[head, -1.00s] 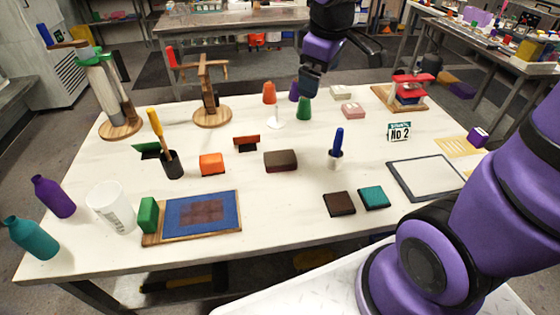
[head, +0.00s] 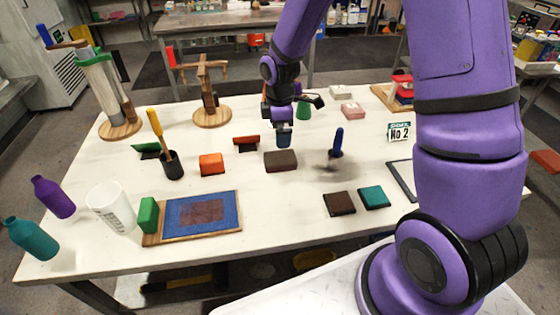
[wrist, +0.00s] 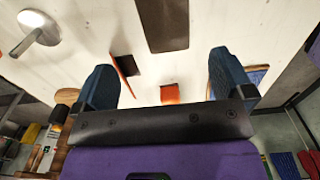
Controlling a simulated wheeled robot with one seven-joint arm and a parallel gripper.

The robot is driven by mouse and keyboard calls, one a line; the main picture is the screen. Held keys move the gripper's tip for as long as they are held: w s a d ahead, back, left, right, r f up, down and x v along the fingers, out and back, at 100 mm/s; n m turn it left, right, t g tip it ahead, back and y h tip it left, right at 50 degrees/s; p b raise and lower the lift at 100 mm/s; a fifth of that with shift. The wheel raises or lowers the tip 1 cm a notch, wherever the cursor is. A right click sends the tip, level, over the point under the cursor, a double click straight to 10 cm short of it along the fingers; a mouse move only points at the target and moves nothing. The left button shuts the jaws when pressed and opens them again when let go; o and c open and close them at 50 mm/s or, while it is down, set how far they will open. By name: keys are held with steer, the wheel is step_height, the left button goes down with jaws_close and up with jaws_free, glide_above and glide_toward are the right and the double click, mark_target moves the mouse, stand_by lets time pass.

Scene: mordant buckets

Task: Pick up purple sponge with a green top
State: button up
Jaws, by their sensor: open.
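A dark block (head: 281,161) with a dull olive-brown top and a maroon-purple side lies mid-table. It is the nearest match I see to the purple sponge with a green top, though the colours are hard to tell. It also shows as a dark brown slab (wrist: 164,24) at the top of the wrist view. My gripper (head: 284,137) hangs just above and behind this block in the head view. In the wrist view my gripper (wrist: 162,75) is open, its two blue fingers wide apart with nothing between them; the dark slab lies beyond the fingertips.
An orange block (head: 211,164) and a small red-and-black item (head: 246,142) lie left of the dark block. A blue-handled tool (head: 337,142) stands to its right. A brown pad (head: 339,203) and a teal pad (head: 374,197) lie nearer. Bare tabletop lies in front of the block.

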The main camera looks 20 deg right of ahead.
mark_target(281, 157)
step_height(281, 157, down, 5)
steer(key=shift+f, duration=0.1)
steer(key=shift+s+d+f, duration=0.1)
steer(key=shift+s+f, duration=0.1)
steer(key=shift+f, duration=1.1)
steer(key=shift+s+d+f, duration=0.1)
steer(key=shift+s+f, duration=0.1)
steer(key=shift+f, duration=1.1)
steer(key=shift+a, duration=0.1)
steer(key=c, duration=1.1)
steer(key=shift+o, duration=0.2)
steer(key=shift+r, duration=0.1)
